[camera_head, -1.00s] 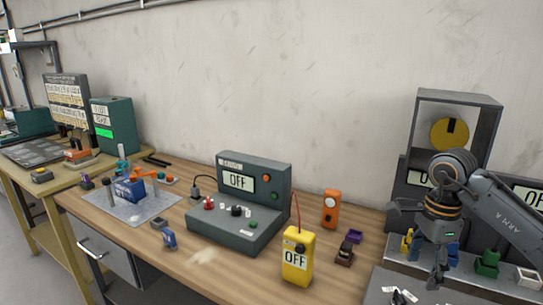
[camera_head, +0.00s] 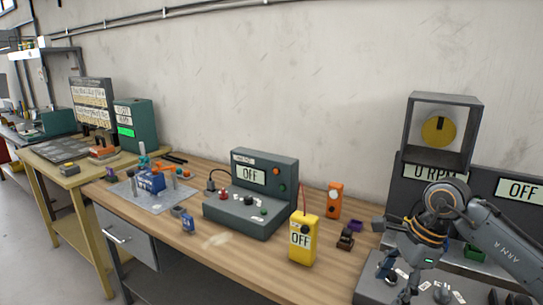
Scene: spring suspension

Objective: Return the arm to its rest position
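A grey arm marked "ARM A" comes in from the right edge, and I take it as my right arm. Its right gripper (camera_head: 400,284) points down at the lower right, in front of the grey station. The fingers are small and dark against the clutter, so I cannot tell whether they are open or shut. I see nothing clearly held. My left arm and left gripper are not in view.
A wooden bench holds a grey console (camera_head: 251,205), a yellow meter (camera_head: 303,240), an orange device (camera_head: 334,201) and a blue vise (camera_head: 151,180). Floor shows at left.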

